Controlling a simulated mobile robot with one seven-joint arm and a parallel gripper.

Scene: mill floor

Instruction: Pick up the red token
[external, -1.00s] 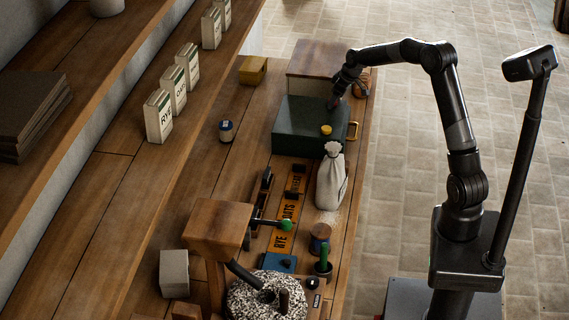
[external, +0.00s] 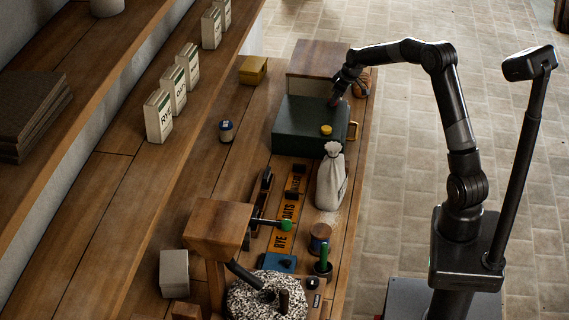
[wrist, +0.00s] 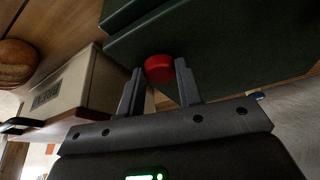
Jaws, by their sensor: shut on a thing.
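The red token (wrist: 159,69) sits between the fingertips of my gripper (wrist: 160,72) in the wrist view. My gripper is shut on it, and the token's round face and side show. In the external view my gripper (external: 335,101) is at the far part of the dark green box (external: 297,139), close to its top. The token is small and mostly hidden by the fingers there. I cannot tell whether the token touches the box. The green box also shows beyond the token in the wrist view (wrist: 225,45).
A yellow token (external: 326,130) lies on the green box. A wooden-topped box (external: 315,58) stands behind it, with a round loaf (wrist: 18,62) near it. A tied sack (external: 331,180) stands in front. Paper packets (external: 158,116) line the shelf at left.

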